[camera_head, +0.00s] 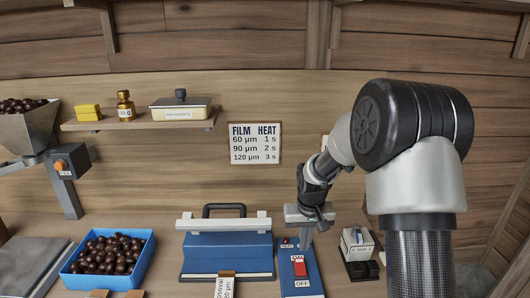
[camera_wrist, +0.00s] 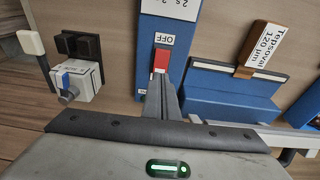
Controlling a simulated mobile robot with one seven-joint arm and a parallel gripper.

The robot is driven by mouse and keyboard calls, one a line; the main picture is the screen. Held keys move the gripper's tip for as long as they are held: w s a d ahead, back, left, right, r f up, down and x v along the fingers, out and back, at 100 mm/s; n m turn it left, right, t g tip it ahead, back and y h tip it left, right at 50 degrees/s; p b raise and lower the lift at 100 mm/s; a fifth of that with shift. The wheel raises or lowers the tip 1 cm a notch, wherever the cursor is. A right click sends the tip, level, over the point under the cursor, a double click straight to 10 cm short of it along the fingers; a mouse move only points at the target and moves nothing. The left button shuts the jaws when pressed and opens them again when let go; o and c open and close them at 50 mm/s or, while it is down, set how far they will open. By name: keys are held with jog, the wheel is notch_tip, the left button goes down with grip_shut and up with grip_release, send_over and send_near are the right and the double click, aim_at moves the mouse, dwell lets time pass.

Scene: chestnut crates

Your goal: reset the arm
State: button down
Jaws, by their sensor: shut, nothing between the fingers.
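My gripper (camera_head: 304,240) points down above the blue control box (camera_head: 287,270) in the head view, with its fingers together and nothing between them. The box carries a red rocker switch (camera_head: 299,265) with small labels. In the wrist view my gripper (camera_wrist: 165,80) shows its fingertips close to the red switch (camera_wrist: 161,59), partly covering it; whether they touch it I cannot tell. The OFF label (camera_wrist: 164,39) is readable beside the switch. My arm comes from the right and bends down to the box.
Left of the control box stands a blue sealer (camera_head: 228,250) with a black handle. A blue crate (camera_head: 142,270) of chestnuts stands farther left. A small white device (camera_head: 357,243) is at right. A shelf (camera_head: 140,124) and a chart (camera_head: 254,143) are on the wall behind.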

jog(key=s+r+t, duration=0.2)
jog(key=s+r, duration=1.2)
jog(key=r, duration=0.5)
jog(key=s+r+t, duration=0.1)
jog(key=s+r, duration=0.2)
jog(key=s, duration=1.2)
jog(key=shift+r+t, duration=0.3)
